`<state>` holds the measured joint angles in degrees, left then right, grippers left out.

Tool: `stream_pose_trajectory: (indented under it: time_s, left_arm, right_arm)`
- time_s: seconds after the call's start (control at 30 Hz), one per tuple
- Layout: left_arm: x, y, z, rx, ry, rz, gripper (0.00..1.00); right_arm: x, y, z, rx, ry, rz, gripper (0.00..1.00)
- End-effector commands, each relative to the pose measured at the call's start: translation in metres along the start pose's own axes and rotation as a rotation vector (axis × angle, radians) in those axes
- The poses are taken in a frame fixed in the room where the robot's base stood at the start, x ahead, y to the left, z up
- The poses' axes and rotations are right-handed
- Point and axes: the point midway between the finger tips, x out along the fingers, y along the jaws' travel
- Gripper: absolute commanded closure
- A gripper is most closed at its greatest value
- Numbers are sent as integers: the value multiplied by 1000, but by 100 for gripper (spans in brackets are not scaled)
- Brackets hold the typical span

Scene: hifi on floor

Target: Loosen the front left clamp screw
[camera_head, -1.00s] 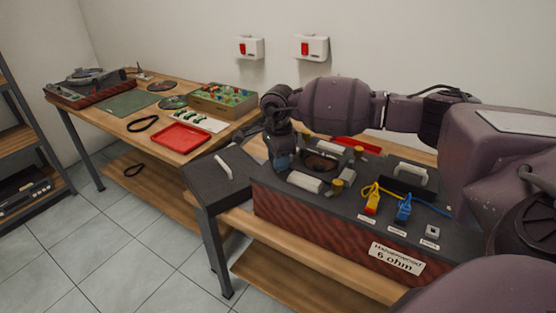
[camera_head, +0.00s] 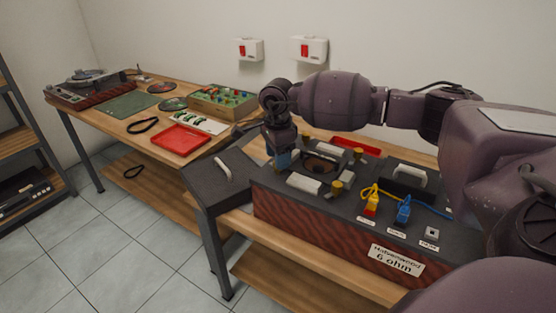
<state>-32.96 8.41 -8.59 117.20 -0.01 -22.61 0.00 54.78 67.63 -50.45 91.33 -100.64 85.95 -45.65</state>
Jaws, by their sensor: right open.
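A dark box with a red-brown front (camera_head: 320,232) and a "6 ohm" label (camera_head: 396,259) stands on the right bench. A round dark part (camera_head: 320,165) is set in its top, between pale blocks (camera_head: 304,183). Brass-coloured clamp screws show at the front right (camera_head: 337,188), back right (camera_head: 349,156) and back left (camera_head: 306,139). The front left screw is not distinguishable; my right gripper (camera_head: 284,163) covers that corner. The gripper points down there, open; its fingertips are small, and contact cannot be told. My left gripper is not in view.
A yellow plug (camera_head: 371,207) and a blue plug (camera_head: 403,213) stand on the box top. A red tray (camera_head: 181,139) is on the left bench.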

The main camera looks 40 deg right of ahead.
Motion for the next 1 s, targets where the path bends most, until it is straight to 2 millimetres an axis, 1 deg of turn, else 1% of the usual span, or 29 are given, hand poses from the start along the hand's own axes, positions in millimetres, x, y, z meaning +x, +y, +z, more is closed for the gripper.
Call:
stream_pose_trajectory:
  time_s: [0.03, 0.1, 0.3, 0.5, 0.67, 1.0]
  left_arm:
    - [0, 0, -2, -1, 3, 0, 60]
    - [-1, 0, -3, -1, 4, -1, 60]
    - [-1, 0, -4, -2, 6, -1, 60]
    - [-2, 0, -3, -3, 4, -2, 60]
    - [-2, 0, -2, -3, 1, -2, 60]
    - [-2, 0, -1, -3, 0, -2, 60]
  right_arm:
    - [-12, 0, 0, 0, 0, -4, 47]
    - [-25, -1, -1, 1, 0, -5, 47]
    - [-61, -1, 0, 1, -1, -5, 47]
    - [-83, 0, 0, 1, -1, -2, 47]
    - [-89, 0, 0, 1, -1, -1, 47]
    - [-89, 0, 0, 1, -1, -1, 47]
